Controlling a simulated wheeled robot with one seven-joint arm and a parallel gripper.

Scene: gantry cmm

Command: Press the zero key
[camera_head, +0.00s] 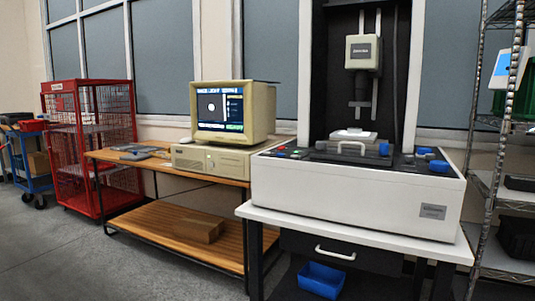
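The measuring machine (355,195) has a wide white base and stands on a white-topped table. A dark panel on the left of its top carries several small coloured keys, among them a red one (282,148). They are too small to read, so I cannot tell which is the zero key. The grey probe head (363,53) hangs over the stage, where a small white part (354,134) lies. My gripper is not in view.
A beige computer and monitor (262,112) stand on a wooden bench (105,154) to the left. A red cage cart (62,150) is farther left. A wire shelf (480,190) stands close on the right. The floor (60,265) at front left is clear.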

